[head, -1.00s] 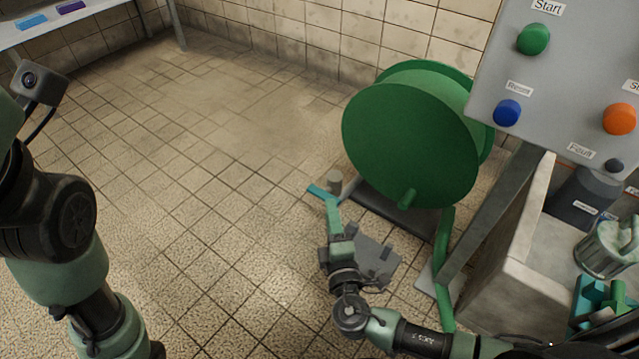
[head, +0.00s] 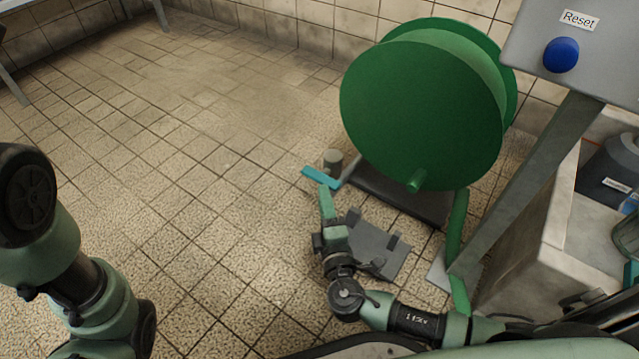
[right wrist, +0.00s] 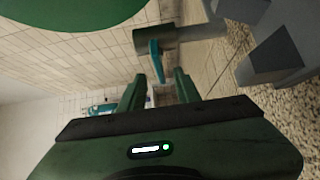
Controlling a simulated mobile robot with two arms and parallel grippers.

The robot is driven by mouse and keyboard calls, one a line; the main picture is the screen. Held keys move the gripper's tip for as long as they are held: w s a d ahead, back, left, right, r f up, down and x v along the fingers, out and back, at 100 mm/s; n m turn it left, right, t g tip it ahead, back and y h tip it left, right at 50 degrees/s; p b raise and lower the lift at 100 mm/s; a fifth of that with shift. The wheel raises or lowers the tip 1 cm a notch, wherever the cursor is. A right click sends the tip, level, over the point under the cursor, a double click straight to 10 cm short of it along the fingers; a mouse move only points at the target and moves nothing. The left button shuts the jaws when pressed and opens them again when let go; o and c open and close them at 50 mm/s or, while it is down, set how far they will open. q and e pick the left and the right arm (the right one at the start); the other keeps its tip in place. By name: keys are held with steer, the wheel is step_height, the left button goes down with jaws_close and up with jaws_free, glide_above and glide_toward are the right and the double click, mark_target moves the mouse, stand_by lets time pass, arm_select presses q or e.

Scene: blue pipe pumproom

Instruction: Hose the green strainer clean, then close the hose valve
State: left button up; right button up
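The hose valve is a small grey cylinder (head: 333,158) with a teal lever (head: 321,177), low beside the green hose reel (head: 420,110). My right gripper (head: 326,190) points at the lever from the near side. In the right wrist view the gripper's two fingers (right wrist: 160,88) are apart with nothing between them. The teal lever (right wrist: 156,60) hangs just beyond the fingertips from the dark cylinder (right wrist: 154,40); contact cannot be told. My left arm shows at the left, but its gripper is out of view. I cannot make out the green strainer for certain.
A grey plate with raised blocks (head: 375,250) lies on the floor beside my right wrist. A sloping post (head: 530,190), a panel with a blue Reset button (head: 561,54) and a pale sink (head: 535,265) stand at the right. The tiled floor at left is clear.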

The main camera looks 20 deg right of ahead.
mark_target(320, 178)
steer(key=w+b, duration=0.1)
steer(key=w, duration=0.2)
steer(key=w+b, duration=0.1)
steer(key=w, duration=0.1)
steer(key=shift+w+d+f+b, duration=0.15)
steer(key=shift+w+d+b, duration=0.1)
steer(key=shift+d+b, duration=0.1)
steer(key=shift+w+d, duration=0.1)
steer(key=shift+w, duration=0.6)
steer(key=shift+r, duration=0.2)
jaws_close()
